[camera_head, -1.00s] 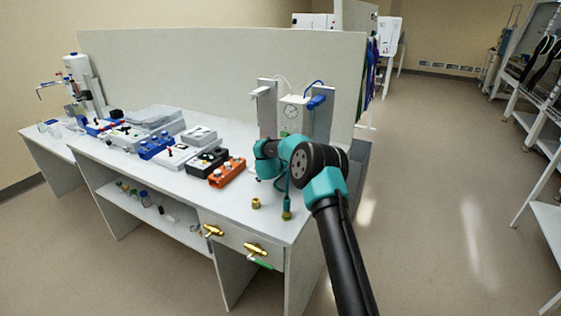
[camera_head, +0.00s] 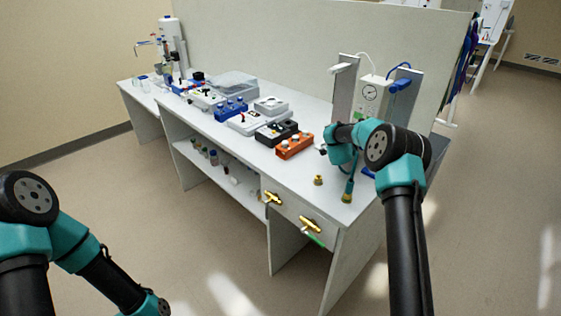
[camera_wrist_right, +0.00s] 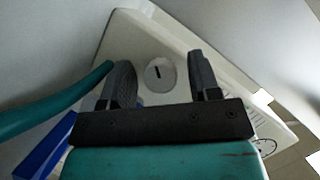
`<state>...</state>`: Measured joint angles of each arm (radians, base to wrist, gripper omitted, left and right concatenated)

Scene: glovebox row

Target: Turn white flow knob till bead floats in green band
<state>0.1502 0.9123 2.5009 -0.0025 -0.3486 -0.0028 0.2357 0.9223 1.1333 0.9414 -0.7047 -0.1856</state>
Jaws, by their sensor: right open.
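The white flow knob (camera_wrist_right: 160,74), round with a short dark mark, shows in the right wrist view on the pale face of the flow unit (camera_wrist_right: 130,42). My right gripper (camera_wrist_right: 158,64) is open, with one finger on each side of the knob; I cannot tell whether they touch it. In the head view the flow unit (camera_head: 371,93) stands at the bench's right end, with a dial gauge and a small green patch low on its face. The bead cannot be made out. My right arm hides the knob there. My left arm shows lower left, its gripper out of frame.
A teal hose (camera_wrist_right: 55,112) runs close to the left finger. Grey uprights flank the unit, with a blue fitting (camera_head: 401,85) at right. An orange box (camera_head: 295,146) and a brass fitting (camera_head: 318,180) sit left of my right arm. Brass valves (camera_head: 311,224) stick out in front.

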